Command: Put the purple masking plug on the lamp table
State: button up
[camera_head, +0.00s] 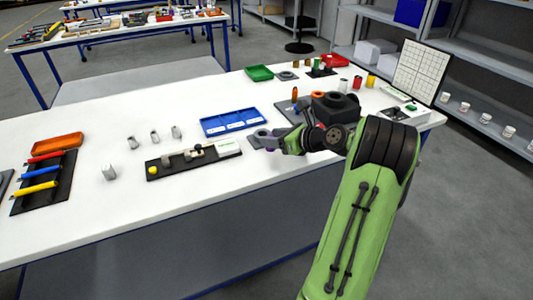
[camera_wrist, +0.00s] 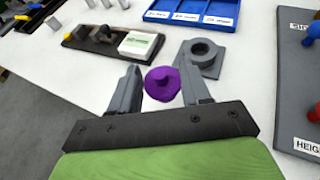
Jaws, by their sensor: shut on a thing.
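The purple masking plug (camera_wrist: 162,84) is round with a small knob on top. It sits between the two fingers of my gripper (camera_wrist: 162,88) in the wrist view, held above the white table (camera_wrist: 245,95). In the head view my gripper (camera_head: 265,141) is over the near edge of the white table, and the plug is mostly hidden there, with only a trace of purple. I cannot tell which surface is the lamp table.
A grey block with a ring (camera_wrist: 203,55) stands just beyond my gripper. A blue divided tray (camera_head: 230,122) and a black fixture board (camera_head: 190,158) lie nearby. A white gridded panel (camera_head: 422,70) stands at the right end. The left front tabletop has free room.

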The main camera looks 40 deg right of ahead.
notch_tip(320, 180, down, 5)
jog(key=shift+f+b, duration=0.2)
jog(key=shift+b, duration=0.9)
jog(key=shift+r, duration=0.15)
jog(key=o, duration=1)
jog(key=shift+o, duration=0.2)
